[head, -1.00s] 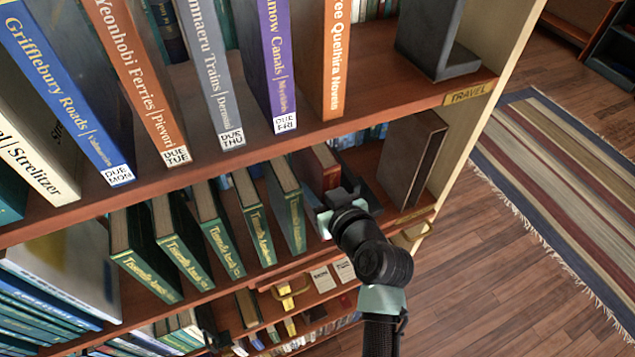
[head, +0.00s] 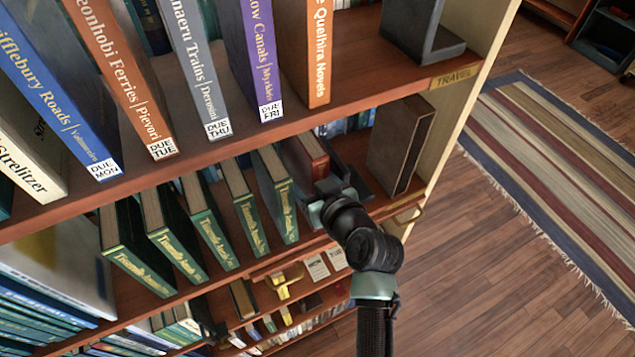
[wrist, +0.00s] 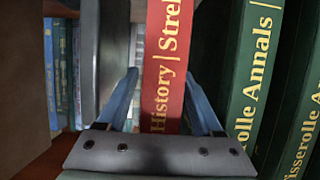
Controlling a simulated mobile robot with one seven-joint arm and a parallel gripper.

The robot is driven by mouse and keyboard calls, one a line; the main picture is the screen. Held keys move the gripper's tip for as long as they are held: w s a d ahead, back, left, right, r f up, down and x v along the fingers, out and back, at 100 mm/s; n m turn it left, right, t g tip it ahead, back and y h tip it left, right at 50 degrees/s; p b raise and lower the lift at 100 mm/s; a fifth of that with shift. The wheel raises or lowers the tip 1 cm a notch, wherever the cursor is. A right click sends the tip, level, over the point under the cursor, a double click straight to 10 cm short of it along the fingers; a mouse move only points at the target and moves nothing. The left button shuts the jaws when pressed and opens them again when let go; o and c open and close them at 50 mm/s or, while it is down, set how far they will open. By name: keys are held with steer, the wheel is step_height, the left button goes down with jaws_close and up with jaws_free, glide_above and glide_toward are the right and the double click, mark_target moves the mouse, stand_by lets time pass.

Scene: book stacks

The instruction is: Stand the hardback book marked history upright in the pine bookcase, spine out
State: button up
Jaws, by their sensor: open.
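The red hardback marked History (wrist: 165,75) stands upright on the middle shelf of the wooden bookcase (head: 290,125), its lettered spine facing out. It also shows in the head view (head: 311,155), just right of the green books. My gripper (head: 322,197) is at its spine. In the wrist view my gripper (wrist: 160,78) is open, with one finger on each side of the red spine. The right finger lies close to the neighbouring green book. I cannot tell whether either finger touches the red book. Its lower part is hidden by my gripper in the head view.
Green Tisserolle Annals volumes (head: 227,225) stand beside the red book. A dark bookend (head: 350,180) and a brown upright board-like item (head: 400,145) are on its other side. The shelf above holds large books and overhangs. Open floor (head: 480,270) and a striped rug (head: 560,170) lie right.

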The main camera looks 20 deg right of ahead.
steer(key=b+v, duration=0.3)
steer(key=v, duration=0.9)
stand_by(0.3)
